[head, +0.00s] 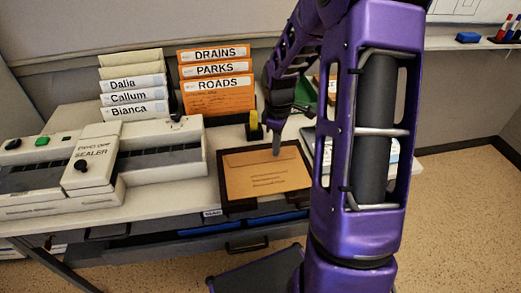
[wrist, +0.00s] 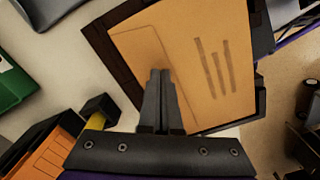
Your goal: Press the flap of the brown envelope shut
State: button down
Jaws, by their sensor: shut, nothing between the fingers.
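The brown envelope (head: 270,176) lies flat in a dark tray (head: 230,207) near the front edge of the desk. Its flap edge shows as a line near the far side, and lines of writing are on its face. The envelope also shows in the wrist view (wrist: 200,45). My gripper (head: 277,153) points down over the flap side of the envelope. In the wrist view my gripper (wrist: 160,75) has its fingers together with nothing between them, its tips over the flap. I cannot tell whether the tips touch the paper.
A sealer machine (head: 92,158) stands to the left on the desk. A yellow-and-black item (head: 254,125) is just behind the tray. A green object (wrist: 12,75) lies at the left in the wrist view.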

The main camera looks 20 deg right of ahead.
notch_tip(320, 180, up, 8)
jog(key=p, duration=0.6)
dwell(0.4)
